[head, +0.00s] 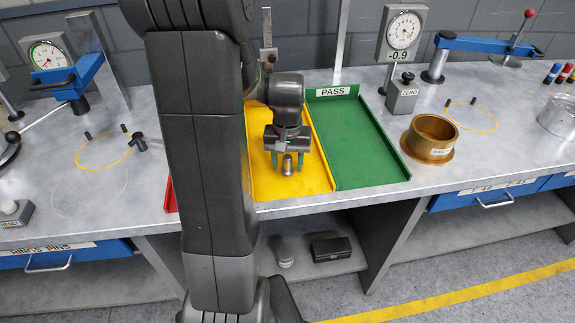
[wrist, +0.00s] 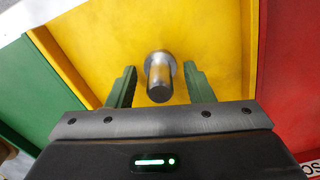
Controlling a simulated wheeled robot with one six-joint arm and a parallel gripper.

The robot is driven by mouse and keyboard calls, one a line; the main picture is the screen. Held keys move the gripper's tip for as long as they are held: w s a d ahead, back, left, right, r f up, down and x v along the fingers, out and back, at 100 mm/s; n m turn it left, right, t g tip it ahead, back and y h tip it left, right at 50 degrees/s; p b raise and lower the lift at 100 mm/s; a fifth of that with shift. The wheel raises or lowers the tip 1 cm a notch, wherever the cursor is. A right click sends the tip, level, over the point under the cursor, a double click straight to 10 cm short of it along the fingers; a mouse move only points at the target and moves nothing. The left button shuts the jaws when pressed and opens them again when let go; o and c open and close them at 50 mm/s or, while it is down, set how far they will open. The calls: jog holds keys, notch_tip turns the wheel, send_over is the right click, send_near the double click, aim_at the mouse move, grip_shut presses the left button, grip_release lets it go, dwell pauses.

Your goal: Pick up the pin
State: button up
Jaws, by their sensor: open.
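The pin (wrist: 159,78) is a short grey metal cylinder with a wider collar at one end. It is over the yellow tray (wrist: 206,28) and also shows in the head view (head: 287,165). My gripper (wrist: 155,86) is open, with its two green fingers on either side of the pin and a gap on each side. In the head view my gripper (head: 286,166) is low over the yellow tray, pointing down. Whether the pin touches the tray floor is partly hidden by the viewing angle.
The green PASS tray (head: 350,140) adjoins on the right, and a red tray (head: 169,195) on the left. A brass ring (head: 430,138) stands right of the green tray. A dial gauge (head: 402,32) stands behind. My arm hides part of the bench.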

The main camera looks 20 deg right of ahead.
jog(key=shift+c, duration=0.5)
grip_shut()
jog(key=shift+r, duration=0.1)
